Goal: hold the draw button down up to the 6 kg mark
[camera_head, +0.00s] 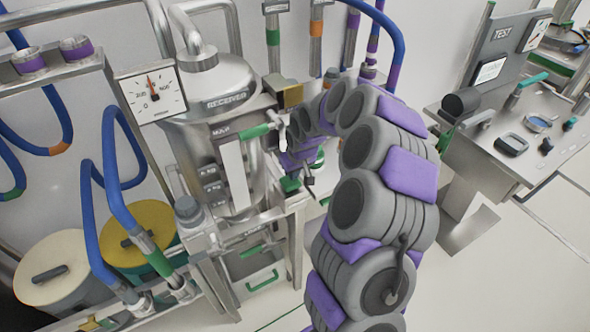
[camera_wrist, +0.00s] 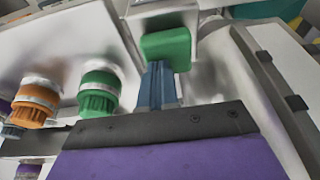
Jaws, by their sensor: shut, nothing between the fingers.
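My gripper (camera_wrist: 163,72) is shut and empty, its narrow blue-grey fingers together. In the wrist view its tips meet the lower edge of a green button (camera_wrist: 166,46) on a pale housing. I cannot tell how far the button is pressed. In the head view my gripper is mostly hidden by my arm, right of the receiver tank (camera_head: 200,85). The tank has a pale vertical level strip (camera_head: 236,172) with a MAX label and several small kg labels (camera_head: 210,186) beside it. The labels are too small to read surely, and no level stands out in the strip.
A dial gauge (camera_head: 151,95) hangs left of the tank. Green (camera_wrist: 99,92) and orange (camera_wrist: 35,104) knobs sit left of my gripper in the wrist view. A green-handled valve (camera_head: 258,131) is on the tank front. A test bench (camera_head: 540,130) stands at right.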

